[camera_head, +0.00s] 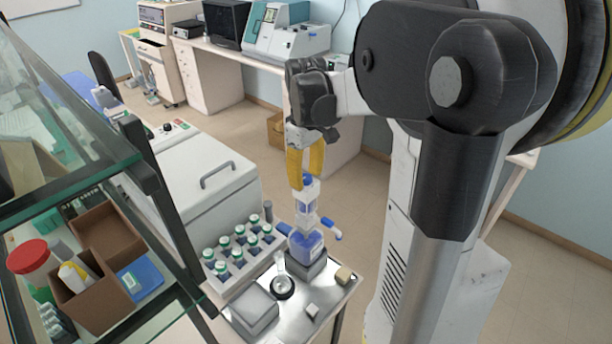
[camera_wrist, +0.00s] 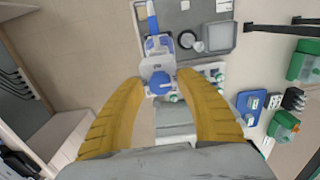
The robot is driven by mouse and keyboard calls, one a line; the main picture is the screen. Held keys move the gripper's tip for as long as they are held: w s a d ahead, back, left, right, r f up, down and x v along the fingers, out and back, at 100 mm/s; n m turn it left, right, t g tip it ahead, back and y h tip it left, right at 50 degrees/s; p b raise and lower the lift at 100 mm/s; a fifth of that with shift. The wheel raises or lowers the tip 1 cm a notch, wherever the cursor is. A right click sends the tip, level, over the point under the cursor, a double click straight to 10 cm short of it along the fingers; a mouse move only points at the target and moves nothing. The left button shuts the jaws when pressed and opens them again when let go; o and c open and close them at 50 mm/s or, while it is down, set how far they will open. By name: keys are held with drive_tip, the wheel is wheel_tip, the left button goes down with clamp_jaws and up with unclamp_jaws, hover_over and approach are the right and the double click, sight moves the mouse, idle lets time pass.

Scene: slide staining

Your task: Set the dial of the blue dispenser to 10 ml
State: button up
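The blue dispenser (camera_head: 306,245) stands upright on the metal tray table, with a blue bottle, a clear-white upper part and a blue spout pointing right. Its blue top dial (camera_head: 308,181) is at the tips of my gripper (camera_head: 307,177). In the wrist view the round blue dial (camera_wrist: 160,83) lies between the yellow fingertips of my gripper (camera_wrist: 160,79), with a small gap on each side. The fingers are apart and point down; contact with the dial cannot be made out. The scale marks and the set volume are not readable.
A rack (camera_head: 232,277) of several green-capped bottles stands left of the dispenser. A grey dish (camera_head: 254,312), a round black-rimmed item (camera_head: 282,288) and small blocks share the tray table (camera_head: 318,292). A glass shelf (camera_head: 75,165) stands at left; open floor lies behind.

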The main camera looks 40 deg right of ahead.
sight(306, 177)
idle(0.3)
wheel_tip(306, 177, up, 12)
idle(0.4)
idle(0.4)
drive_tip(key=s+a+f+m+t+b, duration=0.1)
drive_tip(key=s+a+f+t+b, duration=0.2)
drive_tip(key=a+f+b, duration=0.7)
drive_tip(key=s+a+f+t+b, duration=0.4)
drive_tip(key=a+f+b, duration=0.6)
drive_tip(key=f, duration=0.9)
drive_tip(key=shift+s+a+f+m+b, duration=0.2)
drive_tip(key=shift+s+a+m+b, duration=0.2)
drive_tip(key=shift+s+a, duration=0.5)
drive_tip(key=shift+d, duration=0.1)
